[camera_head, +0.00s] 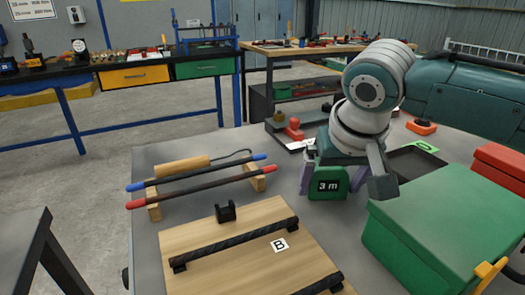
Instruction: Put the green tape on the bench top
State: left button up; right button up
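The green tape (327,184), a tape measure case marked "3 m", is at the middle right of the head view. My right gripper (331,180) is over it from above, with a purplish finger pad against each side, so it looks shut on the tape. The grey bench top (185,231) spreads below. I cannot tell whether the tape touches it or is held just above it. Part of the tape's top is hidden by my gripper. My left gripper is not in view.
A wooden board (225,257) with dark bars and a "B" label lies in front. A wooden rack (205,185) with two capped rods is left of the tape. A green box (440,220) stands close on the right, a dark tray (413,164) behind it.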

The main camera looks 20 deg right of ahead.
jog(key=shift+r, duration=0.4)
jog(key=p+v, duration=0.3)
jog(key=v, duration=0.8)
jog(key=shift+r, duration=0.25)
jog(key=shift+s+a, duration=0.1)
jog(key=shift+s, duration=0.05)
